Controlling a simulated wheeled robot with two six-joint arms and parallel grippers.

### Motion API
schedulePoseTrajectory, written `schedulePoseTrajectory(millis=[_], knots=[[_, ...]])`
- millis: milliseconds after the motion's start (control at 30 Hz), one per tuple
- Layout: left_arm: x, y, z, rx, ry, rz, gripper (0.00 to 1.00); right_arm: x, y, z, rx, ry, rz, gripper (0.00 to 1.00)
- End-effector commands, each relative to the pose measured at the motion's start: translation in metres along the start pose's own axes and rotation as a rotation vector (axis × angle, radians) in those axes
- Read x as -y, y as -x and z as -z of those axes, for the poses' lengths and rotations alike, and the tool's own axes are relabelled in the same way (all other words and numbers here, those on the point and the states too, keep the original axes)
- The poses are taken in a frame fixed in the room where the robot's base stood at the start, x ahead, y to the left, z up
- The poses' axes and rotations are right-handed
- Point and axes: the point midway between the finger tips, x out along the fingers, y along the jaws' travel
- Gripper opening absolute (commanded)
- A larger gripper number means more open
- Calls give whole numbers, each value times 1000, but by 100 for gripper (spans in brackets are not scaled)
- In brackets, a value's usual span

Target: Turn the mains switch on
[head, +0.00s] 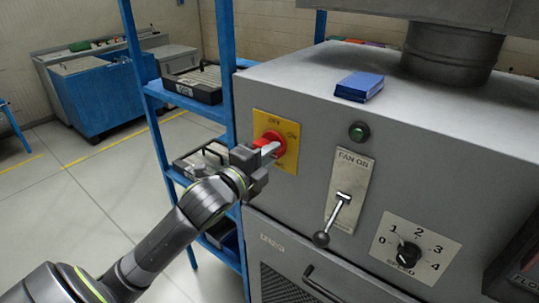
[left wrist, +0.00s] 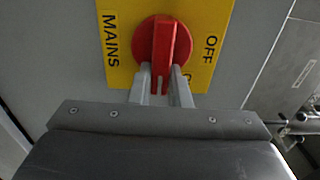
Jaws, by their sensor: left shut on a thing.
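The mains switch is a red rotary knob (head: 271,137) with a raised bar, on a yellow plate (head: 290,161) at the cabinet's upper left. The plate reads OFF at the top and ON at the upper right. My left gripper (head: 266,149) is shut on the bar. In the left wrist view the red knob (left wrist: 164,45) shows with its bar upright in the picture, square to the line from MAINS to OFF. The grey fingers (left wrist: 161,92) sit on both sides of the bar's near end, and one partly covers the ON lettering. My right gripper is not in view.
The grey cabinet also carries a green button (head: 358,131), a FAN ON lever (head: 334,218) and a SPEED dial (head: 409,254). A blue box (head: 360,86) lies on top near a round duct. A blue shelf rack (head: 226,60) stands close left of the cabinet; open floor lies farther left.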

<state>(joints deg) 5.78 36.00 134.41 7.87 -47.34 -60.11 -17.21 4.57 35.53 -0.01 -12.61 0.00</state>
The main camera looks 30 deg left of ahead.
Motion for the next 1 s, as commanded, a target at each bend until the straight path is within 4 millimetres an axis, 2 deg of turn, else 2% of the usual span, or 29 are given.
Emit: schedulePoseTrajectory(millis=[200, 233, 367, 733, 867, 1000], knots=[[-1, 0, 0, 1, -2, -2, 0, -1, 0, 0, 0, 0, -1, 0], [-1, 0, 0, 1, -2, -3, 20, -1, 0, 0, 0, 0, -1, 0], [-1, 0, 0, 1, -1, -2, 37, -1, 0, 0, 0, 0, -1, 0], [-1, 4, -1, 2, -3, -2, 38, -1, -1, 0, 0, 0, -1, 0], [-2, 19, -1, 1, -5, -3, 38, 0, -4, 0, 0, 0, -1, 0], [-2, 43, -1, 2, -7, -6, 38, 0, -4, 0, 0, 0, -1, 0]])
